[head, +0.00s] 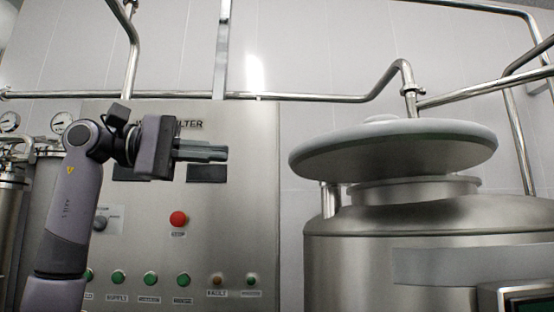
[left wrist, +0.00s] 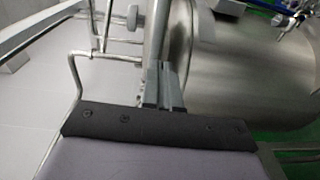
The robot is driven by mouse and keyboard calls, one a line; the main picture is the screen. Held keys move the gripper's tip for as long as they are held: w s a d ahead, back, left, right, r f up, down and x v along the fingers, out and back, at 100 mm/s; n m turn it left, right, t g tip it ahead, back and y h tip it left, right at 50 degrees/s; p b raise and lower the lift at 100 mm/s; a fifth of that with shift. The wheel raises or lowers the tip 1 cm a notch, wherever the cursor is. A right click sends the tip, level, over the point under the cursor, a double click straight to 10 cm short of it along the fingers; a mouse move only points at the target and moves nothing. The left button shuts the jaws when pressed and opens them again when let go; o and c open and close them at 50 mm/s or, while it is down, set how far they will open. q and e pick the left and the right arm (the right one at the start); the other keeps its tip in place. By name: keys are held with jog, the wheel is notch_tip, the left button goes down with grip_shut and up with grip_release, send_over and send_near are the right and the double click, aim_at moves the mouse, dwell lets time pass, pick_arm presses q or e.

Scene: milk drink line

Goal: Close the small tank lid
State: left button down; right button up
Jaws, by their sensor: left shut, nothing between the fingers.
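The small tank (head: 390,265) is a wide steel vessel at the right of the head view, with a short round neck (head: 415,190) on top. Its lid (head: 393,155) is a broad grey disc over the neck, slightly tilted. I cannot tell whether it touches the neck all round. My left gripper (head: 226,153) is shut and empty, pointing right, to the left of the lid and apart from it in the head view. In the left wrist view the fingers (left wrist: 163,72) show beside a curved metal edge, probably the lid. My right gripper is not in view.
A steel control panel (head: 235,225) with a red button (head: 178,220) and several green buttons stands behind my left arm. Pipes (head: 320,97) run along the tiled wall behind the lid. Gauges (head: 10,121) are at the far left. The space between gripper and lid looks clear.

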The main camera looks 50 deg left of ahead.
aim_at(294, 158)
pick_arm(q)
jog(key=x, duration=1)
jog(key=shift+w+d, duration=0.1)
jog(key=shift+w, duration=0.1)
jog(key=shift+d, duration=0.1)
